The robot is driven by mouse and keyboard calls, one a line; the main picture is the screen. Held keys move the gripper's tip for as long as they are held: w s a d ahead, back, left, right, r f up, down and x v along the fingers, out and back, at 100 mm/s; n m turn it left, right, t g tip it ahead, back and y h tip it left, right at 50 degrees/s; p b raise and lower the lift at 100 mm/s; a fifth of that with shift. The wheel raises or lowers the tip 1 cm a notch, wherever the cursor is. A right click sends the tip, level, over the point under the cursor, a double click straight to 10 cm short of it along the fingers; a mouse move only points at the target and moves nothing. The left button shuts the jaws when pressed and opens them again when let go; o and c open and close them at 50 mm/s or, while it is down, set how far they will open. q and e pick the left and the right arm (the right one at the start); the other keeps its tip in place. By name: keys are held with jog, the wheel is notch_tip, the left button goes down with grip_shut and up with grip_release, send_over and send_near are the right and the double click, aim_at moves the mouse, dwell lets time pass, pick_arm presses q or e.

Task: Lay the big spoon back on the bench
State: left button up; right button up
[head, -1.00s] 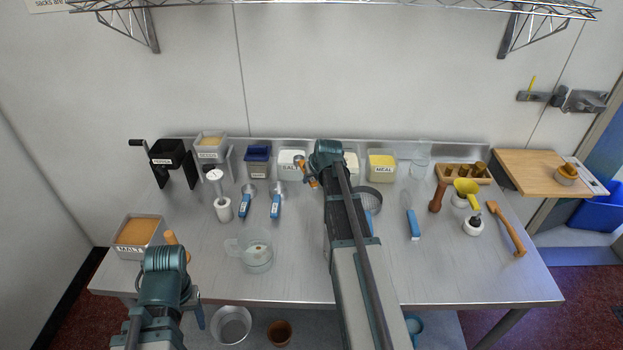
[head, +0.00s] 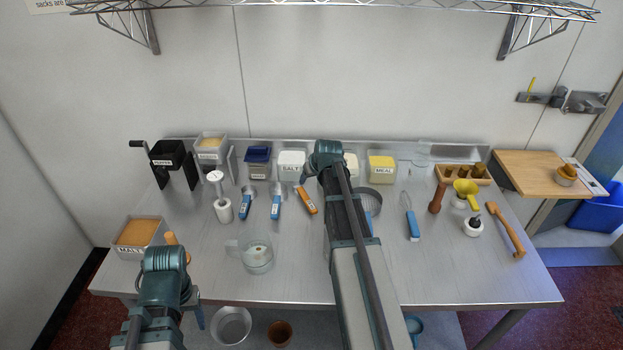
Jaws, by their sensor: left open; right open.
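The big spoon lies on the steel bench (head: 300,272); its orange handle (head: 307,201) shows just left of my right arm, and its bowl end is hard to make out. My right gripper (head: 304,180) is open just above the handle, close to it, partly hidden by its own wrist. Two blue-handled scoops (head: 276,206) (head: 245,206) lie to the left of the spoon. My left gripper (head: 198,314) is open at the bench's front left edge, mostly hidden behind its wrist.
Behind the spoon stand the salt tub (head: 291,165), a blue-lidded tub (head: 258,163) and the meal tub (head: 381,168). A clear jug (head: 257,255) stands at front. A sieve (head: 371,201) is partly behind my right arm. The bench front centre is clear.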

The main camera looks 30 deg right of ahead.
jog(key=d+p+v, duration=0.1)
jog(key=p+v, duration=0.8)
jog(key=v, duration=0.3)
jog(key=shift+a+r+p, duration=0.25)
jog(key=shift+a+p, duration=0.15)
jog(key=shift+a, duration=0.05)
jog(key=s+a+f+n+g+y, duration=0.1)
jog(key=s+a+g, duration=0.1)
jog(key=a, duration=0.7)
jog(key=s+a+f+n+g, duration=0.1)
jog(key=s+a+f+n, duration=0.15)
jog(key=a, duration=0.75)
jog(key=s+a+n+g+h, duration=0.1)
jog(key=s+a+n+g, duration=0.1)
jog(key=s+a, duration=1.4)
jog(key=shift+g, duration=0.9)
